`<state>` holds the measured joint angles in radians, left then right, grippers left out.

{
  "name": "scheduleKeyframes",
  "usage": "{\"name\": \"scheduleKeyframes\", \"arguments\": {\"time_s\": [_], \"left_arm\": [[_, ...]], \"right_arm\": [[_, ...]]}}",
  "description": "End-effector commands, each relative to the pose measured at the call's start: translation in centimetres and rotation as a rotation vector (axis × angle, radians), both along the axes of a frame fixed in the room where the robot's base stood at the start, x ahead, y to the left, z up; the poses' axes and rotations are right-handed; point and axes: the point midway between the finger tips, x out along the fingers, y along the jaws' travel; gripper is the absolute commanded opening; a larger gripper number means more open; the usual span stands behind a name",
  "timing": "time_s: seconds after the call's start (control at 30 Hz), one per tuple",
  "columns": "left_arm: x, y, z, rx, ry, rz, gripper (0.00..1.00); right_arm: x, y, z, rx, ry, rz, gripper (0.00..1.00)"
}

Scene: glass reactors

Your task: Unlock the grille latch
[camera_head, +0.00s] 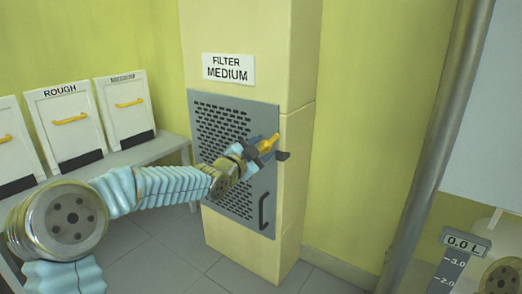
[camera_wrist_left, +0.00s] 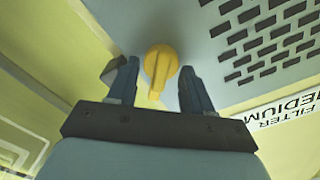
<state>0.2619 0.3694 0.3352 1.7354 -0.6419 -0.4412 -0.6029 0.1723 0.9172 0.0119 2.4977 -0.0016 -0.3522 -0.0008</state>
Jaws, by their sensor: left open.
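The grey perforated grille (camera_head: 225,203) is set flat in the cream pillar under a sign reading "FILTER MEDIUM". Its yellow latch (camera_head: 268,144) sits near the right edge, beside a dark catch (camera_head: 283,155). My left gripper (camera_head: 262,149) is at the latch with its fingers apart. In the left wrist view, the yellow latch knob (camera_wrist_left: 161,62) lies between the tips of my open left gripper (camera_wrist_left: 158,80), with a visible gap on each side. The knob's handle points toward the palm. My right gripper is not in view.
A dark pull handle (camera_head: 263,211) is low on the grille. Filter boxes with yellow handles, one marked "ROUGH" (camera_head: 66,123), stand on a bench at the left. A metal pipe (camera_head: 435,140) and a "0.0 L" display (camera_head: 465,244) are at the right.

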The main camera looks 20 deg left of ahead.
Motion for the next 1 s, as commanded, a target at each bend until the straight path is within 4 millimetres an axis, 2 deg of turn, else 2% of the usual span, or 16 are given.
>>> {"name": "scheduleKeyframes", "arguments": {"time_s": [0.13, 0.3, 0.4, 0.67, 1.0], "left_arm": [[-0.02, 0.00, -0.01, 0.000, 0.000, 0.000, 0.49], [-0.04, 0.01, -0.02, 0.000, 0.001, -0.001, 0.23], [-0.04, 0.01, -0.02, 0.000, 0.001, -0.001, 0.11], [-0.05, 0.02, 0.00, -0.033, 0.014, 0.000, 0.10], [0.01, 0.18, 0.09, -0.235, 0.088, 0.000, 0.10]], "right_arm": [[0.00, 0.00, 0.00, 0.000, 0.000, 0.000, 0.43], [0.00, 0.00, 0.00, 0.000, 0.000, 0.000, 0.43], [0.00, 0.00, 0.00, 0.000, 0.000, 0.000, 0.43], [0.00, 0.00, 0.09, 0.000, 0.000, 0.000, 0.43], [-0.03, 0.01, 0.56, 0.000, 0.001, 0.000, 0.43]]}}
